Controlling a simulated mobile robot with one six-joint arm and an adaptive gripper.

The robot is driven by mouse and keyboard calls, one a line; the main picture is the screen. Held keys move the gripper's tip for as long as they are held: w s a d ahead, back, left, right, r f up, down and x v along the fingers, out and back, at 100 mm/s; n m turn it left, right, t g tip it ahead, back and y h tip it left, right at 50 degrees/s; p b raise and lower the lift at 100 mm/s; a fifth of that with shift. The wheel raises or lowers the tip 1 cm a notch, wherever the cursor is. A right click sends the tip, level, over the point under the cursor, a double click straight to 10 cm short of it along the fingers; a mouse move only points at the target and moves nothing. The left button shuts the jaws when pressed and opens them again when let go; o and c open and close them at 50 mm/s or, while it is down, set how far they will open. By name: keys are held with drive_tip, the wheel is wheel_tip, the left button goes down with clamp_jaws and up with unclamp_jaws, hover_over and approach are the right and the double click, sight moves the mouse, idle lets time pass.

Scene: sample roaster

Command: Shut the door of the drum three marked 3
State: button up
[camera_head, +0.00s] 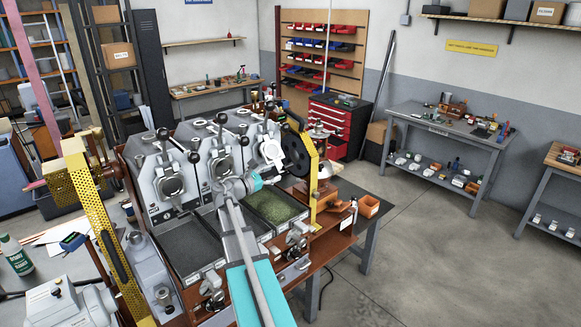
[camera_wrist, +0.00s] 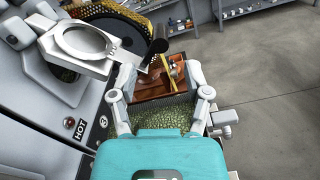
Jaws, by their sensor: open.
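The sample roaster (camera_head: 190,165) has three drum fronts in a row. The door of drum three (camera_head: 271,152) is the rightmost, a pale metal ring. In the wrist view this door (camera_wrist: 62,36) stands swung out from the dark drum opening (camera_wrist: 62,72), so it is open. Its arm ends in a black knob (camera_wrist: 160,46), just beyond my fingertips. A round "3" mark (camera_wrist: 103,122) sits on the panel below. My gripper (camera_wrist: 159,72) is open and empty, right of the door and above the tray of green beans. In the head view my own wrist partly hides the drum front.
The bean tray (camera_head: 272,208) lies below drum three, with a dark tray (camera_head: 190,246) to its left. A black wheel (camera_head: 296,152) and a yellow guard (camera_head: 312,165) stand close on the right. A red-brown wooden box (camera_wrist: 158,88) lies beyond my fingers. The floor to the right is clear.

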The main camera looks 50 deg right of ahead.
sight(291, 166)
drive_tip(key=x, duration=0.8)
drive_tip(key=shift+d, duration=0.35)
drive_tip(key=shift+c, duration=0.2)
clamp_jaws()
